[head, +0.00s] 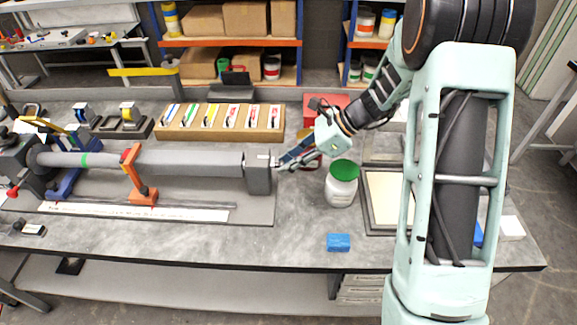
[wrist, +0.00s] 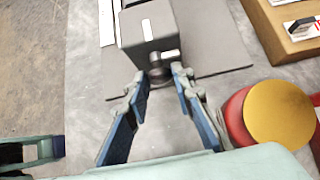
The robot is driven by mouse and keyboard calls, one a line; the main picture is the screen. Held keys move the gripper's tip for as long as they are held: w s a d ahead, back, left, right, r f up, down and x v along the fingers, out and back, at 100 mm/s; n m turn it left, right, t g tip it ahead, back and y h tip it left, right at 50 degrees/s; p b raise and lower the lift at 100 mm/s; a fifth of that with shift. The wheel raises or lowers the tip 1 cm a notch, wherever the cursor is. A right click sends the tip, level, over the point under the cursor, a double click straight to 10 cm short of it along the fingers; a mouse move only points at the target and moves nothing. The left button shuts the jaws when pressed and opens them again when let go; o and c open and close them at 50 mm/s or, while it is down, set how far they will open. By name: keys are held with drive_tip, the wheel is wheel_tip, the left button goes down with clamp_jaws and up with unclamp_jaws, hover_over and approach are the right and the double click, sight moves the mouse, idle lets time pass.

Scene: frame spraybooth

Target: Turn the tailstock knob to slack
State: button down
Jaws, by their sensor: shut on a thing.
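The grey tailstock block (head: 258,178) stands at the right end of the long grey tube (head: 190,162); it also shows at the top of the wrist view (wrist: 150,28). The tailstock knob (wrist: 160,72) is a small grey part sticking out of the block's end face. My gripper (head: 279,163) reaches it from the right. In the wrist view my gripper's two blue-padded fingers (wrist: 158,78) lie either side of the knob, with the tips closed on it. In the head view the knob is mostly hidden by the fingertips.
A white jar with a green lid (head: 342,186) stands close to the right of my gripper. A red thing with a yellow top (wrist: 270,112) is beside the fingers. A blue box (head: 338,242) sits near the front edge.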

drive_tip(key=c, duration=1.7)
unclamp_jaws()
drive_tip(key=v, duration=1.2)
